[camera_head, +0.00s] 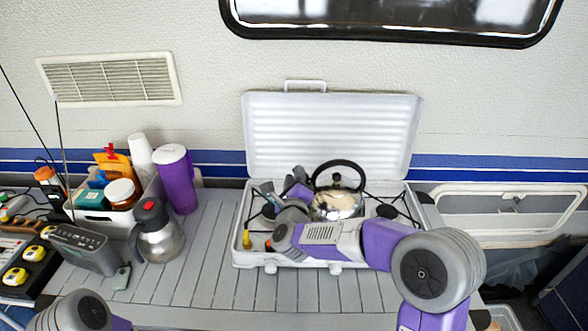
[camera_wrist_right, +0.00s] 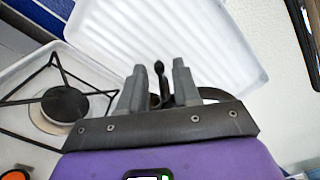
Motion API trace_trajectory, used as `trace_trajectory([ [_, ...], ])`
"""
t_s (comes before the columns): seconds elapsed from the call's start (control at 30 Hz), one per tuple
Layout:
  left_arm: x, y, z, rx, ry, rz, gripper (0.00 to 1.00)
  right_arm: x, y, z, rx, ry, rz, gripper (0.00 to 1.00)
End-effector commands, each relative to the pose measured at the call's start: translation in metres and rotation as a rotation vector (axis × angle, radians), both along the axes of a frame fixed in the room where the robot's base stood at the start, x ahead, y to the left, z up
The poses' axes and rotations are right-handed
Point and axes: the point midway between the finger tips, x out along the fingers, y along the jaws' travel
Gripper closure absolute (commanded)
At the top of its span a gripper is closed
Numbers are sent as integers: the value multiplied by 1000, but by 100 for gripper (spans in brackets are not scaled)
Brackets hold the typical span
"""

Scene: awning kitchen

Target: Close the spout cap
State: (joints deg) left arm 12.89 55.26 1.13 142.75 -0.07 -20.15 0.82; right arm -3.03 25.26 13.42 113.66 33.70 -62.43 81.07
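A shiny metal kettle (camera_head: 338,204) with a black arched handle (camera_head: 338,164) sits on the camp stove. My right gripper (camera_head: 282,186) is at the kettle's left side, over the stove. In the right wrist view its two grey fingers (camera_wrist_right: 160,88) stand apart. A thin dark piece with a rounded tip (camera_wrist_right: 159,70) shows between them; it may be the spout cap, and I cannot tell whether the fingers touch it. Part of the dark handle (camera_wrist_right: 216,95) shows behind the right finger. The spout and most of the kettle are hidden there. My left gripper is out of view.
The white stove (camera_head: 250,240) has its lid (camera_head: 330,135) raised against the wall. A burner (camera_wrist_right: 65,104) with a black wire grate lies left of the gripper. A steel jug (camera_head: 160,238), a purple tumbler (camera_head: 177,180) and a filled white bin (camera_head: 95,214) stand left. The counter before the jug is mostly clear.

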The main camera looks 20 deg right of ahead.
Motion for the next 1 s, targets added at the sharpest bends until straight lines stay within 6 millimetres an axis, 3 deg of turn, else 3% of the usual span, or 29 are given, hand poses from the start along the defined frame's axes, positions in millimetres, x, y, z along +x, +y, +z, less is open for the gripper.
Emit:
trace_trajectory([
  [0.23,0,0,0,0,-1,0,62,26,-8,0,-1,0,-1,68],
  [0.57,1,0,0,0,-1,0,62,30,-9,0,-1,1,1,68],
  [0.8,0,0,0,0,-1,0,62,30,-9,0,-1,1,1,100],
  [1.0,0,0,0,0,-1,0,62,30,-9,0,-2,1,0,100],
])
